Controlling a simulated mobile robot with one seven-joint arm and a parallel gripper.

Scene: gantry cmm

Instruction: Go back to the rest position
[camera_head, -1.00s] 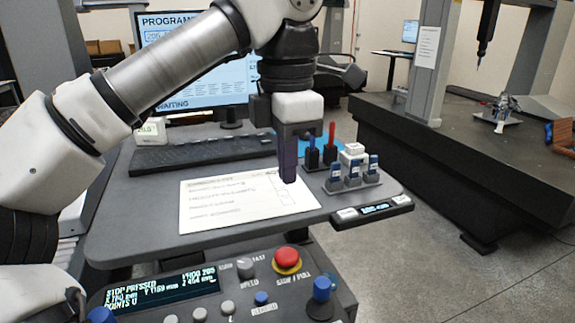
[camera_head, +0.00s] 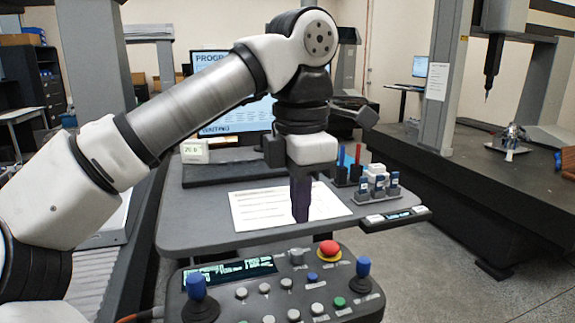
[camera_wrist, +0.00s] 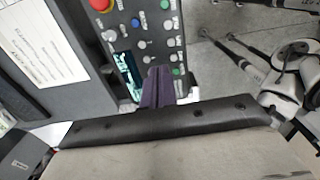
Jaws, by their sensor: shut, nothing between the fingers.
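My gripper (camera_head: 300,218) points down in front of the desk in the head view, in front of the white printed sheet (camera_head: 262,208) and above the control panel (camera_head: 270,285). Its dark purple fingers are together with nothing between them. The closed fingers (camera_wrist: 157,80) also show in the wrist view, with the panel's buttons and display behind them. My arm reaches in from the left.
The panel carries a red stop button (camera_head: 328,249) and blue-topped joysticks (camera_head: 196,288). On the desk stand a keyboard (camera_head: 225,171), a monitor (camera_head: 235,105) and a holder with small blue-and-white items (camera_head: 378,192). A dark measuring table (camera_head: 440,175) stands at right.

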